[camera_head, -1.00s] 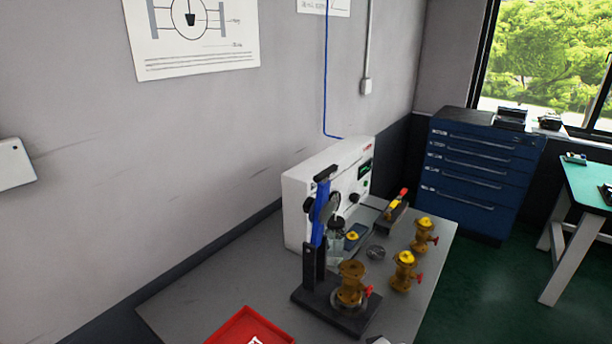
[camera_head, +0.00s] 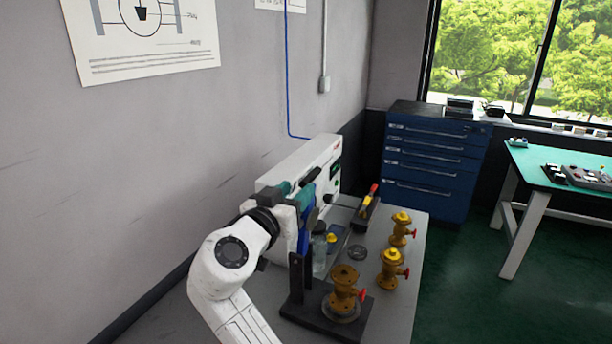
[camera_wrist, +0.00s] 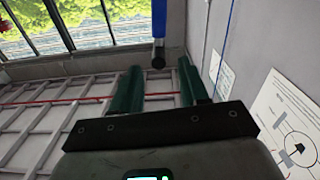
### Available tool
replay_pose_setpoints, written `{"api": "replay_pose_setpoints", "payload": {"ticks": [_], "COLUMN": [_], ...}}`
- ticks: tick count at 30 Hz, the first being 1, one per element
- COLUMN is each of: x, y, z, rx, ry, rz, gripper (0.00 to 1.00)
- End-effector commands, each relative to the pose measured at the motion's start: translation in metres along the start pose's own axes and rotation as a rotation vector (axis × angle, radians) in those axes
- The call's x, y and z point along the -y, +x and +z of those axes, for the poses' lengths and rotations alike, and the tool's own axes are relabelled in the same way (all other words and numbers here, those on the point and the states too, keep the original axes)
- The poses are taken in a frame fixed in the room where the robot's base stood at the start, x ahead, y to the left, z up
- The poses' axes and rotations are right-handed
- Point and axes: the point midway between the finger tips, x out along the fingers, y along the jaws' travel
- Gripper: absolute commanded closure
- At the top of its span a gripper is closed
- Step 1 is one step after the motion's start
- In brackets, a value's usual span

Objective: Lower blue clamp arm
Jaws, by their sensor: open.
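The blue clamp arm (camera_head: 306,236) stands raised, nearly upright, on the black clamp stand (camera_head: 326,322) on the bench; my gripper partly covers it in the head view. In the wrist view the clamp arm (camera_wrist: 159,18) comes down from the top edge and its black end lies ahead, between the lines of my two green fingers. My gripper (camera_head: 302,184) is open at the upper part of the clamp arm. In the wrist view my gripper (camera_wrist: 158,80) has a clear gap and holds nothing. I cannot tell whether a finger touches the arm. A brass valve (camera_head: 345,287) sits on the stand.
A white test panel (camera_head: 285,170) stands close behind the clamp, against the wall. Two more brass valves (camera_head: 401,229) (camera_head: 392,268) stand to the right on the grey bench (camera_head: 396,318). A blue drawer cabinet (camera_head: 432,165) stands beyond the bench.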

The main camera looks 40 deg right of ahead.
Motion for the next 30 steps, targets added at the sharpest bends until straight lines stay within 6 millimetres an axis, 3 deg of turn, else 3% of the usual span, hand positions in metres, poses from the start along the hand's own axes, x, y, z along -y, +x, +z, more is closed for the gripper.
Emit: {"api": "replay_pose_setpoints", "payload": {"ticks": [6, 12, 23, 30], "x": [-0.001, -0.001, 0.000, 0.000], "y": [0.039, 0.059, 0.065, 0.064], "z": [-0.002, 0.000, 0.001, 0.001], "rx": [0.002, 0.003, 0.002, 0.002], "ry": [-0.002, -0.002, 0.000, -0.001], "rz": [0.002, 0.001, -0.001, -0.001], "gripper": [0.56, 0.56, 0.56, 0.77]}}
